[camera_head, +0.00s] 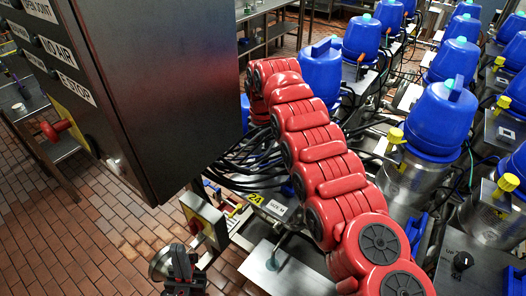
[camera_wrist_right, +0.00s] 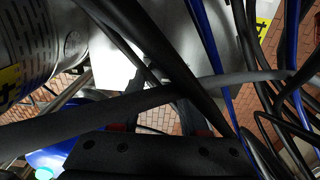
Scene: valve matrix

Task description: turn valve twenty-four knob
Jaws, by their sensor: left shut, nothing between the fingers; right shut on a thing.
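A yellow label reading 24 (camera_head: 256,198) sits on the metal valve base just left of my red right arm in the head view. A red knob (camera_head: 196,226) on a yellow-faced box (camera_head: 206,215) is left of and below that label; whether it is valve twenty-four's knob I cannot tell. My left gripper (camera_head: 183,270) is shut and empty at the bottom, below this box. My right gripper is out of sight in the head view. In the right wrist view my right gripper (camera_wrist_right: 160,112) is shut among dark cables on something that I cannot make out.
A large black cabinet (camera_head: 165,85) with an E-STOP label fills the upper left. Several blue-topped valves (camera_head: 440,115) stand in rows at the right. Black cables (camera_head: 245,165) crowd the space between cabinet and valves. Brick floor (camera_head: 85,245) is clear at the lower left.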

